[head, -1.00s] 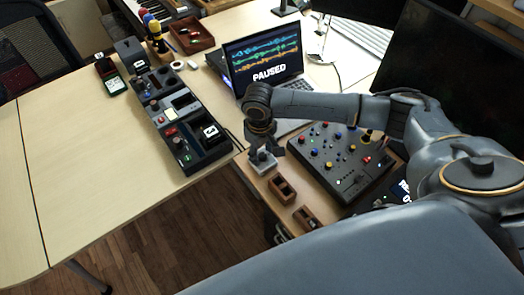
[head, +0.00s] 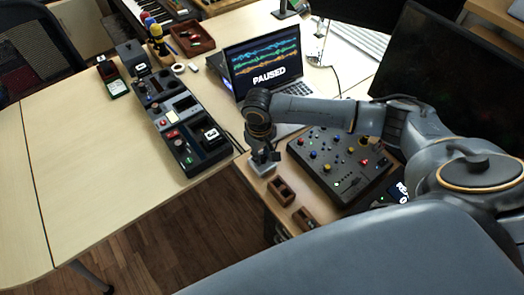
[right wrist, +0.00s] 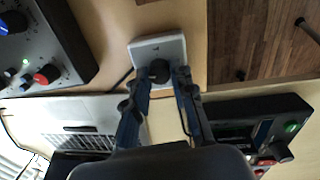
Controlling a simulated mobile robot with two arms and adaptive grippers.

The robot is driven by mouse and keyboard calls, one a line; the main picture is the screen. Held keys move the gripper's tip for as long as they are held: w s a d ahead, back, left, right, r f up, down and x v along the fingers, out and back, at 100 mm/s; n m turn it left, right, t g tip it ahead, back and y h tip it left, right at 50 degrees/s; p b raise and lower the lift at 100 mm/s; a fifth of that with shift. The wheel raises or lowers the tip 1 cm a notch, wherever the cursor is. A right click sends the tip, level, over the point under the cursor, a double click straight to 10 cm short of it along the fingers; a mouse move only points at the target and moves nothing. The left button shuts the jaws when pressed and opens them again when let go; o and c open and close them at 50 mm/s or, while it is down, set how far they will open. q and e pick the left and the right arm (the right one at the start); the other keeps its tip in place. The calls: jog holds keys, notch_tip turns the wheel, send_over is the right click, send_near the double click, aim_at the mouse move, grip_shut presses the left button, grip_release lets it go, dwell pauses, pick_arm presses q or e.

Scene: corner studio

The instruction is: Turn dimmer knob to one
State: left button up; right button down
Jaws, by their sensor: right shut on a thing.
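The dimmer is a small pale grey box (head: 262,167) near the edge of the desk corner in the head view. In the right wrist view its square plate (right wrist: 142,54) carries a round black knob (right wrist: 159,71). My right gripper (head: 262,150) points down over the dimmer. In the right wrist view the fingertips (right wrist: 162,75) stand on both sides of the knob and are shut on it. A small mark shows on the plate above the knob, too small to read. The knob's setting cannot be read. My left gripper is not in view.
A mixer panel with coloured knobs (head: 334,180) is right of the dimmer. Two brown wooden trays (head: 281,190) lie in front. A laptop reading PAUSED (head: 268,77) stands behind. A long black control strip (head: 207,150) is at left. The left table top (head: 80,150) is largely clear.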

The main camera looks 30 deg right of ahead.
jog(key=m+p, duration=0.5)
jog(key=p, duration=0.2)
jog(key=m+p, duration=0.5)
jog(key=p, duration=0.1)
jog(key=shift+r+m+g+p, duration=0.2)
jog(key=shift+m+g+p, duration=0.1)
jog(key=shift+p, duration=0.1)
jog(key=m+p, duration=0.3)
jog(key=m, duration=0.1)
jog(key=shift+f, duration=0.1)
jog(key=shift+d+f+m+p, duration=0.1)
jog(key=shift+m+p, duration=0.6)
jog(key=shift+m, duration=0.5)
jog(key=c, duration=1.1)
grip_release()
jog(key=shift+w, duration=0.1)
jog(key=shift+r, duration=0.55)
jog(key=r, duration=1)
jog(key=shift+w+r, duration=0.25)
jog(key=shift+r, duration=0.15)
